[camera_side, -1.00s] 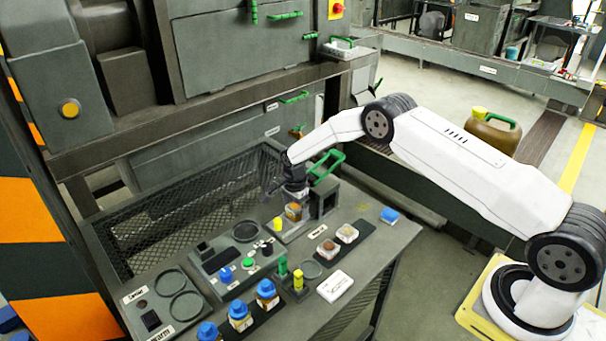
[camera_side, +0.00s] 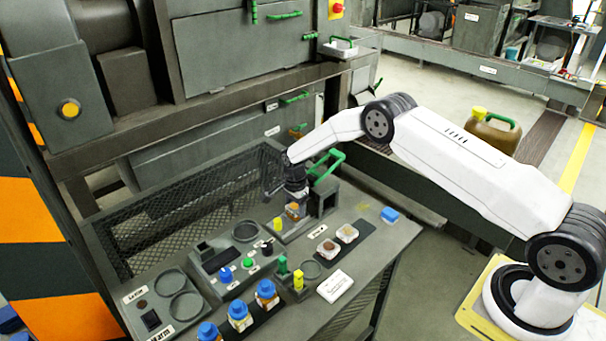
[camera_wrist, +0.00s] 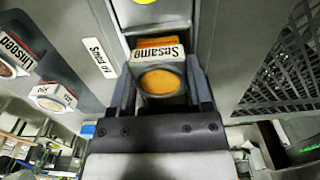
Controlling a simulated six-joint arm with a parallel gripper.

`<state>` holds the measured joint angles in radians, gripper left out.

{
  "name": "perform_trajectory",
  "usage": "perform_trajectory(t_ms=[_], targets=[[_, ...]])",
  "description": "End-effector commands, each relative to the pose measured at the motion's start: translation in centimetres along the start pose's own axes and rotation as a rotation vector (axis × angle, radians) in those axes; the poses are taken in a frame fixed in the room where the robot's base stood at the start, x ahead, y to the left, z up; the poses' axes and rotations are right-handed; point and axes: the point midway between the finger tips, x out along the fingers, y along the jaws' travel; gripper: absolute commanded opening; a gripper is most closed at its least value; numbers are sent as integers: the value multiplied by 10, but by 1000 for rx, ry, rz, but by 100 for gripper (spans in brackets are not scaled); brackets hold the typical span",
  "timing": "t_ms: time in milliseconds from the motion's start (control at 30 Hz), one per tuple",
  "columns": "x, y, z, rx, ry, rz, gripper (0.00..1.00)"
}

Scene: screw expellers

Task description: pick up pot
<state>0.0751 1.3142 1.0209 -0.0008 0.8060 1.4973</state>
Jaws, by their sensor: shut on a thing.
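A small clear pot with orange-brown contents (camera_side: 293,210) is at the green-handled press on the bench in the side view. In the wrist view the pot (camera_wrist: 161,82) has a white label reading "Sesame". My gripper (camera_side: 295,196) comes down over the pot from above. In the wrist view my gripper (camera_wrist: 162,75) has one dark finger on each side of the pot and is shut on it. I cannot tell whether the pot's base touches the surface under it.
Two similar pots (camera_side: 327,247) (camera_side: 347,234) stand on a black strip to the right. Several blue-capped bottles (camera_side: 240,315) stand at the bench's front. The green-handled press (camera_side: 327,198) is close on the right. A white card (camera_side: 335,286) lies in front.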

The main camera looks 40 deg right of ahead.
Motion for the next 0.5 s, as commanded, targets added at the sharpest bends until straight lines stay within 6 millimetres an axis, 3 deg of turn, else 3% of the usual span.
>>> perform_trajectory(t_ms=[267,500], targets=[[-13,-1,0,0,0,-2,0],[-36,3,0,-1,-1,0,0]])
